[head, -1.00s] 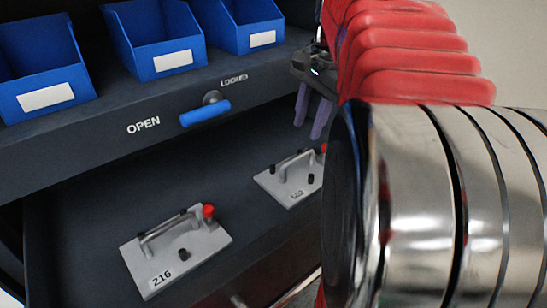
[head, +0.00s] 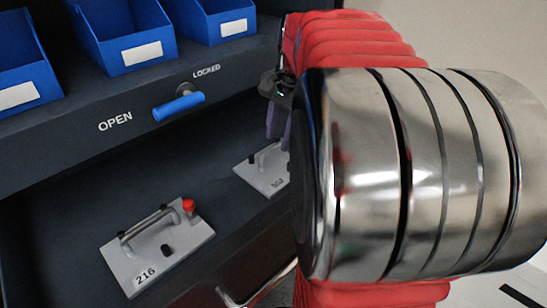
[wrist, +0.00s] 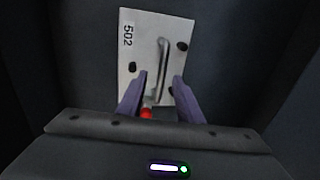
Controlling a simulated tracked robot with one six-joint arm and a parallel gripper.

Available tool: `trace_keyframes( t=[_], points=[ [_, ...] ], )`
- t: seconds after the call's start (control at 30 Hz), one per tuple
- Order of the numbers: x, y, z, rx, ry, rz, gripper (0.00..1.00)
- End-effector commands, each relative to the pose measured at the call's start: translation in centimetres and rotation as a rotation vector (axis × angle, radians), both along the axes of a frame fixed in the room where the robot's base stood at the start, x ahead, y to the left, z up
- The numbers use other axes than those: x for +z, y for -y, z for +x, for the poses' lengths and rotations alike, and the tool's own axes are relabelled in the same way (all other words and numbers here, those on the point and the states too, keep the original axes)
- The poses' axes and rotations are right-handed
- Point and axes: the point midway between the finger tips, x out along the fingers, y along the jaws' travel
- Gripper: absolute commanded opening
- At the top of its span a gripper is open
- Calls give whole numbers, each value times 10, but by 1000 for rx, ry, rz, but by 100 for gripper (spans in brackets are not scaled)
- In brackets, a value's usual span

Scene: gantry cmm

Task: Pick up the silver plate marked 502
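The silver plate marked 502 (wrist: 140,42) lies in the dark drawer below my gripper in the wrist view. It has a raised handle, black knobs and a red knob. My gripper (wrist: 160,82) is open, with its purple fingers on either side of the lower part of the handle; I cannot tell whether they touch anything. In the head view the plate (head: 262,177) is partly hidden behind my arm, and the gripper (head: 277,125) shows only in part above it.
A second silver plate, marked 216 (head: 190,240), lies nearer in the drawer. Above are blue bins (head: 125,35) on a shelf and a blue-handled latch (head: 178,106) between the words OPEN and LOCKED. The drawer floor between the two plates is clear.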

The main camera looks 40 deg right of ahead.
Motion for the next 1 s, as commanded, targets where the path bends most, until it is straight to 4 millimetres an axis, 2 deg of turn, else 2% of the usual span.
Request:
trace_keyframes(
  t=[0.3, 0.4, 0.97, 1.0],
  points=[
    [-38, 3, 10, 2, -3, 3, 33],
    [-45, 3, 12, 1, -2, 2, 33],
    [-47, 3, 13, 2, -1, 1, 33],
    [-47, 3, 13, 2, -1, 1, 30]
  ],
)
